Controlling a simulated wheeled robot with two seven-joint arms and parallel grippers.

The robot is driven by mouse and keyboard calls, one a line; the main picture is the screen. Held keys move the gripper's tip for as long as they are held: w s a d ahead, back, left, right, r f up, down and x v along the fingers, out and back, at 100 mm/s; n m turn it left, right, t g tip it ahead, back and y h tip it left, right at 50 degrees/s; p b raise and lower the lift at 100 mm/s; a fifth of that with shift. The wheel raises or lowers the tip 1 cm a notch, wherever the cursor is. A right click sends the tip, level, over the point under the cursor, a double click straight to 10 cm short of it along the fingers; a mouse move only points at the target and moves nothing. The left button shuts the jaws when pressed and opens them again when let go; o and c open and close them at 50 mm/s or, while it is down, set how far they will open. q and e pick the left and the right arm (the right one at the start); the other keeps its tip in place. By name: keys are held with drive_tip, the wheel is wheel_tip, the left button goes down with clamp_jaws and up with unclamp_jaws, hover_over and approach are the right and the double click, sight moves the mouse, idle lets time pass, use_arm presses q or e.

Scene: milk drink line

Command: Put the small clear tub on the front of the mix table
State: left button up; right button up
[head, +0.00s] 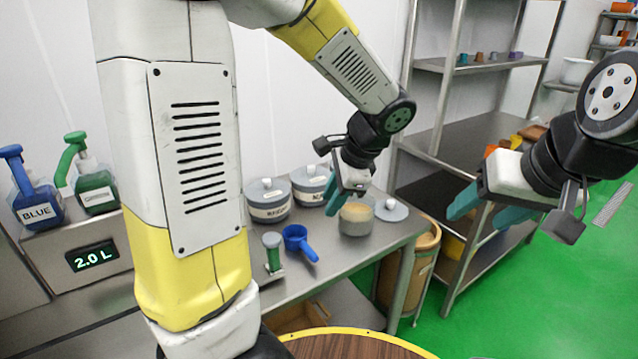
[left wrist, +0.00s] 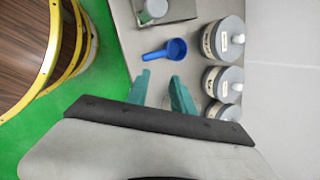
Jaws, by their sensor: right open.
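My right gripper (head: 485,212) is open and empty, off to the right over the floor.
Lidded canisters (head: 267,203) stand behind. A grey lid (head: 391,210) lies right of the tub. Blue (head: 38,200) and green (head: 92,187) bottles stand far left. A steel rack (head: 470,135) stands right.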

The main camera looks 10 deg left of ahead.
use_arm(q)
drive_tip(key=s+a+r+n+t+h, duration=0.3)
drive_tip(key=s+r+n+h, duration=0.3)
drive_tip(key=s+r+n, duration=0.3)
drive_tip(key=s+n, duration=0.3)
drive_tip(key=n, duration=0.1)
drive_tip(key=shift+s+a+r+t+h, duration=0.2)
drive_tip(key=shift+s+t+h, duration=0.1)
drive_tip(key=shift+s, duration=0.05)
